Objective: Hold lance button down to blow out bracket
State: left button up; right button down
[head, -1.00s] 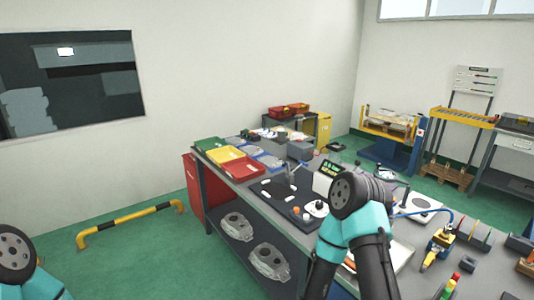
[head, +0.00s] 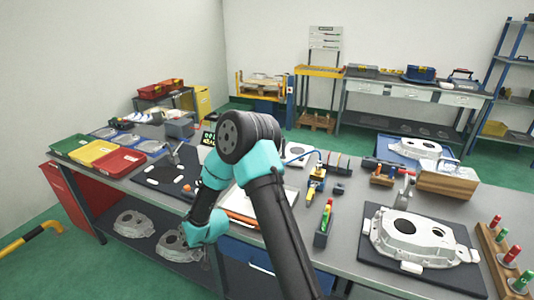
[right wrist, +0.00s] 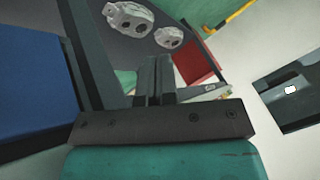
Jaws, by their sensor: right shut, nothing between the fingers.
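A yellow hand tool (head: 315,187) with a blue hose, which looks like the lance, stands on the bench right of my raised right arm. Its button is too small to make out. A large pale aluminium casting (head: 408,238) lies on a dark mat at the right of the bench; I cannot tell whether it is the bracket. My right gripper (right wrist: 154,75) is shut and empty, low at the bench's front near the lower shelf. It is apart from the lance and the casting. My left gripper is out of view.
Two castings (head: 134,223) (head: 180,243) lie on the lower shelf. Green, yellow and red trays (head: 120,162) stand at the bench's left end. A wooden box (head: 447,183) and colour-handled tools (head: 511,254) are at the right. A yellow-black floor rail (head: 24,240) is at far left.

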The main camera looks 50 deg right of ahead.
jog(key=w+d+r+m+t+h, duration=0.1)
jog(key=w+d+r, duration=0.2)
jog(key=d+r, duration=0.45)
jog(key=w+d+r+m+t+h, duration=0.1)
jog(key=w+d+r+m, duration=0.1)
jog(key=w+d+r, duration=0.4)
jog(key=s+d+r+m, duration=0.1)
jog(key=s+d+r, duration=0.3)
jog(key=d+r, duration=0.3)
jog(key=s+d+r+m+h, duration=0.1)
jog(key=s+d+r, duration=0.4)
jog(key=d+r, duration=0.3)
jog(key=s+d+r+m+t+h, duration=0.1)
jog(key=s+d+r+m, duration=0.1)
jog(key=s+d+r, duration=0.3)
jog(key=d+r, duration=0.3)
jog(key=r, duration=0.2)
jog(key=shift+d+f, duration=0.1)
jog(key=shift+f, duration=4.35)
jog(key=shift+f, duration=0.1)
